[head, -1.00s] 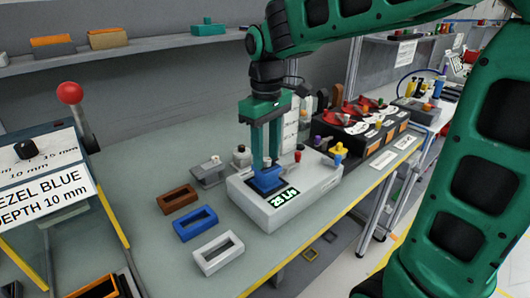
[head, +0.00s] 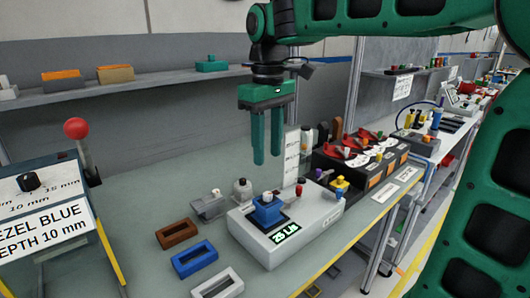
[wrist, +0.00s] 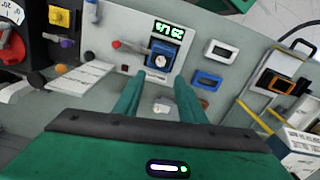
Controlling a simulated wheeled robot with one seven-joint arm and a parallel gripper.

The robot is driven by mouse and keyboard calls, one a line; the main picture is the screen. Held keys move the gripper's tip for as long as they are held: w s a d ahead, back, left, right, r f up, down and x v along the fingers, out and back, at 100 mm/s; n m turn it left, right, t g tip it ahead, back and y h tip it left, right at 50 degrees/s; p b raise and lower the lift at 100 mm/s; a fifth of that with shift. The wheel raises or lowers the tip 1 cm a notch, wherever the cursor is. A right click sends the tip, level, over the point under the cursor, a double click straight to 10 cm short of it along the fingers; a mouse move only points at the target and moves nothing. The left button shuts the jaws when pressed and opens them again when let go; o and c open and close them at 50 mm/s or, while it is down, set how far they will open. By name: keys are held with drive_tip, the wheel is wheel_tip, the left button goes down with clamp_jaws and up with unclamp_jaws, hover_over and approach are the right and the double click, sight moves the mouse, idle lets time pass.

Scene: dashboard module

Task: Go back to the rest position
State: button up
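My gripper (head: 267,158) hangs in the air above the grey dashboard module (head: 318,234), fingers pointing down. Its two green fingers stand apart with nothing between them; the gap also shows in the wrist view (wrist: 158,78). The blue block (head: 267,214) with a light knob on top sits on the module beside the lit green display (head: 285,234). In the wrist view the blue block (wrist: 164,55) lies beyond the fingertips, clear of them.
Brown (head: 176,233), blue (head: 194,258) and white (head: 218,284) bezels lie on the bench left of the module. A red-knobbed lever (head: 77,129) stands at the left. Red dial units (head: 362,146) stand behind at the right. A shelf (head: 140,85) runs along the back wall.

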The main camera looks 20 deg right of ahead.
drive_tip(key=s+d+f+m, duration=0.6)
drive_tip(key=s+d+f, duration=0.3)
drive_tip(key=s, duration=0.2)
drive_tip(key=s+d+f+m, duration=0.5)
drive_tip(key=s+d+f, duration=0.3)
drive_tip(key=s, duration=0.4)
drive_tip(key=shift+s+d+f+m, duration=0.15)
drive_tip(key=shift+d+f+m, duration=0.25)
drive_tip(key=shift+f, duration=0.1)
drive_tip(key=shift+w+f, duration=0.2)
drive_tip(key=shift+w, duration=0.45)
